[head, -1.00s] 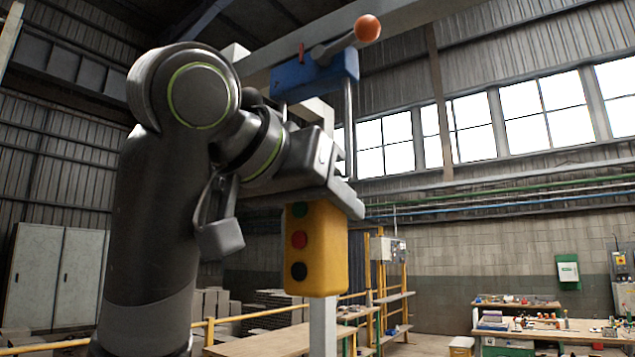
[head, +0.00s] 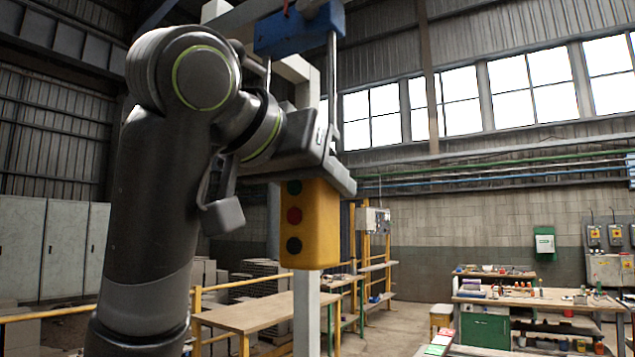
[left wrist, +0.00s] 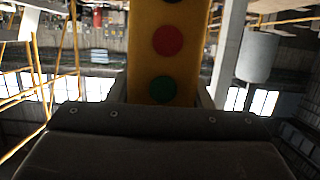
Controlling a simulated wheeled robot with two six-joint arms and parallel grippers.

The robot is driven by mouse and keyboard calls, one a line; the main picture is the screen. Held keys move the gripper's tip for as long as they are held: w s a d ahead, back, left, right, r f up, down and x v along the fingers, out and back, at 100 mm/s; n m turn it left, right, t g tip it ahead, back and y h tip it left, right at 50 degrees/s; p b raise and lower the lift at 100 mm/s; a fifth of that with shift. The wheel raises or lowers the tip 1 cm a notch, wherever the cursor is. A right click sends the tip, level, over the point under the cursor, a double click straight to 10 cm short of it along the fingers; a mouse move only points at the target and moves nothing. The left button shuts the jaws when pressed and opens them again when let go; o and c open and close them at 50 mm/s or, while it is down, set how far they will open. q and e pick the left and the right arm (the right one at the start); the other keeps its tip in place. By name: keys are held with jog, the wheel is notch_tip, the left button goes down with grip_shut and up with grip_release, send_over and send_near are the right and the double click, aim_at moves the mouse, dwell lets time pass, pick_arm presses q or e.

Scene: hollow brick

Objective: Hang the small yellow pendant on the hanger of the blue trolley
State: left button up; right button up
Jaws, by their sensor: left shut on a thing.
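The yellow pendant (head: 322,222) is a box with a green, a red and a black button, hanging upright below my left gripper (head: 318,180). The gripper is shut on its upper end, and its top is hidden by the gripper. In the left wrist view the pendant (left wrist: 167,70) stands between the fingers of my left gripper (left wrist: 163,98). The blue trolley (head: 298,32) is at the top of the head view, partly cut off. Its hanger (head: 333,95) shows as thin grey rods running down; their lower ends are hidden behind my arm and gripper. My right gripper is not in view.
A pale post (head: 306,315) stands behind the pendant. A wooden bench (head: 262,312) and yellow rails (head: 230,285) lie beyond it. A cluttered workbench (head: 540,300) is at the right. The air right of the pendant looks clear.

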pick_arm(q)
jog(key=o, duration=1.3)
